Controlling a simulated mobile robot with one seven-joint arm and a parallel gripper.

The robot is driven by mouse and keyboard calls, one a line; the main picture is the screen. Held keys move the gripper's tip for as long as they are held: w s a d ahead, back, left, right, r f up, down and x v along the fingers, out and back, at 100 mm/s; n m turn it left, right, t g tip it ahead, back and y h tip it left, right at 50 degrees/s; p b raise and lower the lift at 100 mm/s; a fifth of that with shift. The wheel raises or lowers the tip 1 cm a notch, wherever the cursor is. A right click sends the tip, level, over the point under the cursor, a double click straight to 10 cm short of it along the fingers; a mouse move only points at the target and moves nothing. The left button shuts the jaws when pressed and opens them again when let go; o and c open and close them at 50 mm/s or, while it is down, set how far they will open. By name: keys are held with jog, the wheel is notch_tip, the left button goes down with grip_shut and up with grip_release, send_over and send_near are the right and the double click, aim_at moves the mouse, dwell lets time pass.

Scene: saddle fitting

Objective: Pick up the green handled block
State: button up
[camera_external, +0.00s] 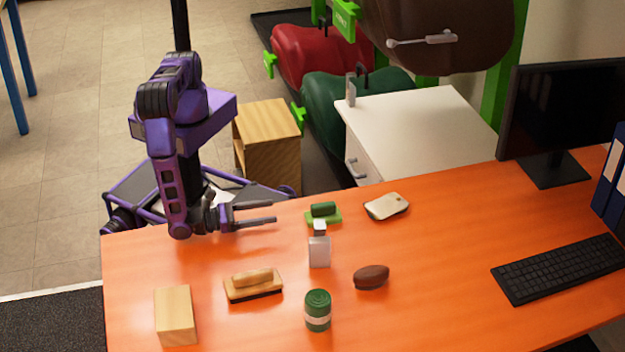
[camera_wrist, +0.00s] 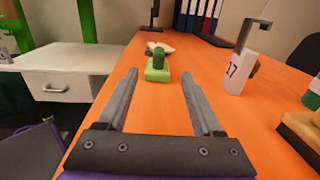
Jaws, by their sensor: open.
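The green handled block (camera_external: 323,214) lies on the orange table near its far edge, with a light green base and a darker green grip on top. In the wrist view the block (camera_wrist: 158,68) sits ahead, in line with the gap between my fingers. My gripper (camera_external: 275,212) is open and empty above the table, to the left of the block. Its two fingers (camera_wrist: 158,88) point toward the block and stand apart from it.
A wooden-handled brush (camera_external: 253,285), wooden block (camera_external: 175,315), green can (camera_external: 317,310) and brown oval (camera_external: 371,276) lie nearer. A white cabinet (camera_external: 420,125) stands behind.

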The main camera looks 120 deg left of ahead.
send_near(323, 204)
jog(key=x, duration=0.4)
jog(key=shift+w+a+r, duration=0.1)
jog(key=shift+w+a, duration=0.15)
jog(key=shift+f+p+x, duration=0.15)
jog(key=shift+x, duration=1.25)
jog(key=shift+f+p+x, duration=0.15)
jog(key=shift+x, duration=1.2)
grip_shut()
